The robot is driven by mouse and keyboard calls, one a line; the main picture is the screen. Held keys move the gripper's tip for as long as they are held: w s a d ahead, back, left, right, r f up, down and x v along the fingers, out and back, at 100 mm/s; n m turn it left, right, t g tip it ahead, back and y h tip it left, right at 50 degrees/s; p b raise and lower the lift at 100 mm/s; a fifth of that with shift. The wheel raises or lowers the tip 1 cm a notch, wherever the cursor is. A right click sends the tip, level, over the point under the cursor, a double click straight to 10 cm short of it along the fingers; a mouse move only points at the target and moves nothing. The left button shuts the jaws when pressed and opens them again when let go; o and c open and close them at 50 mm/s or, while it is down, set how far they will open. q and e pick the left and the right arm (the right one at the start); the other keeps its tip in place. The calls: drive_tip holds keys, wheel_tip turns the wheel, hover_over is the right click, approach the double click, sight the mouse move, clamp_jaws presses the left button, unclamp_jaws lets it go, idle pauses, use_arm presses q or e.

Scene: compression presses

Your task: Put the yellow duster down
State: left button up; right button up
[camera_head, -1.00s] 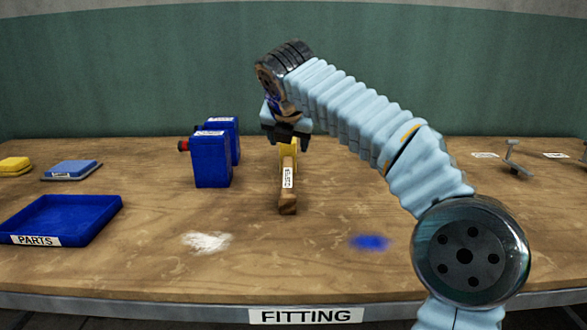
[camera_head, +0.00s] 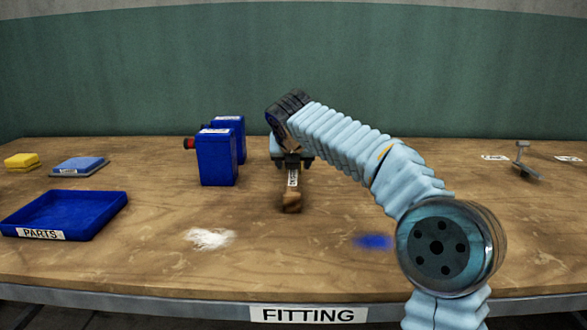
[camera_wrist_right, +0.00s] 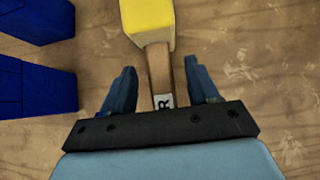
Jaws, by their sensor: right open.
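The yellow duster has a yellow head and a wooden handle with a white label. In the head view its handle (camera_head: 292,198) points toward me on the bench, and the head is hidden behind my right gripper (camera_head: 291,162). In the right wrist view the yellow head (camera_wrist_right: 148,22) lies beyond my open fingers (camera_wrist_right: 158,78). The handle runs between the two fingers, with a visible gap on each side. The duster appears to lie on the bench top. My left gripper is not in view.
Two blue containers (camera_head: 217,160) stand close left of the duster. A blue PARTS tray (camera_head: 95,232), a blue pad (camera_head: 79,165) and a yellow block (camera_head: 21,160) are further left. White powder (camera_head: 210,238) and a blue patch (camera_head: 374,242) mark the bench in front. A metal stand (camera_head: 523,160) is at right.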

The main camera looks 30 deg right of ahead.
drive_tip(key=shift+x, duration=1.1)
clamp_jaws()
drive_tip(key=shift+r, duration=0.1)
